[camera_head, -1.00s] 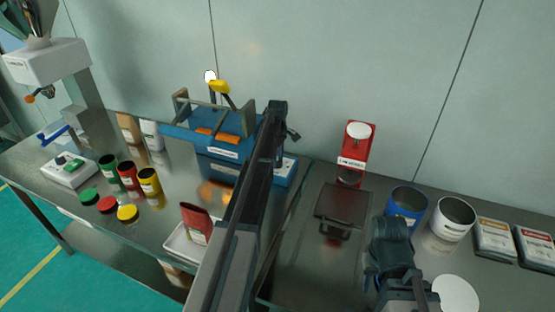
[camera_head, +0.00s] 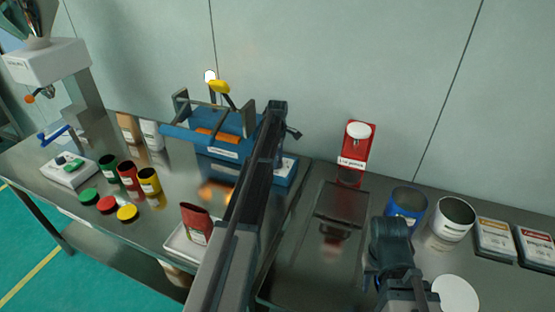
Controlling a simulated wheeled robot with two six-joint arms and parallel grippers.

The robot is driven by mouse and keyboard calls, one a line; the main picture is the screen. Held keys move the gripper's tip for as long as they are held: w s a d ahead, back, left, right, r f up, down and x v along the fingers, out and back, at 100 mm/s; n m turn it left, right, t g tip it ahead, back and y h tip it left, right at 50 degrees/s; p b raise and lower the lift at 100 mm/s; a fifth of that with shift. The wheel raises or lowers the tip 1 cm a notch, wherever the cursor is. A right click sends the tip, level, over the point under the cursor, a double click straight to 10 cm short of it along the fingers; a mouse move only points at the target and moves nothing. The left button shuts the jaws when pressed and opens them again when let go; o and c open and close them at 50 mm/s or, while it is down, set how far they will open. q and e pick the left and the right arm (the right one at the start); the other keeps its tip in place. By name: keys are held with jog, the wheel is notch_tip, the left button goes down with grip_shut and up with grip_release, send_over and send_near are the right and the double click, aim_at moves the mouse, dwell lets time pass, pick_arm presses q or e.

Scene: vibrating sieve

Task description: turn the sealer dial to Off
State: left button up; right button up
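A blue machine (camera_head: 222,150) stands at the back, with a grey frame, an orange bar and a yellow-topped lever; I take it to be the sealer. Its right front has a pale panel (camera_head: 284,166), partly behind my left arm. No dial or dial setting can be made out. My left gripper (camera_head: 289,133) is at the end of the long dark arm, in front of the machine's right side. Whether it touches the machine is unclear, and its fingers cannot be read. My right gripper (camera_head: 402,283) is low at the right, far from the machine, with its fingers out of clear view.
A red stand (camera_head: 354,155) with a white top is right of the machine. Blue (camera_head: 407,207) and white (camera_head: 453,218) cans stand at the right. Several coloured cans and lids, a white control box (camera_head: 70,170) and a red pouch (camera_head: 196,223) in a tray are left.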

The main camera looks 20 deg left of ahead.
pick_arm(q)
jog(key=shift+o, duration=1)
notch_tip(320, 180, up, 14)
jog(key=p, duration=1.3)
jog(key=shift+p, duration=0.4)
pick_arm(e)
notch_tip(320, 180, up, 14)
pick_arm(q)
jog(key=shift+f, duration=0.1)
pick_arm(e)
jog(key=shift+f, duration=0.15)
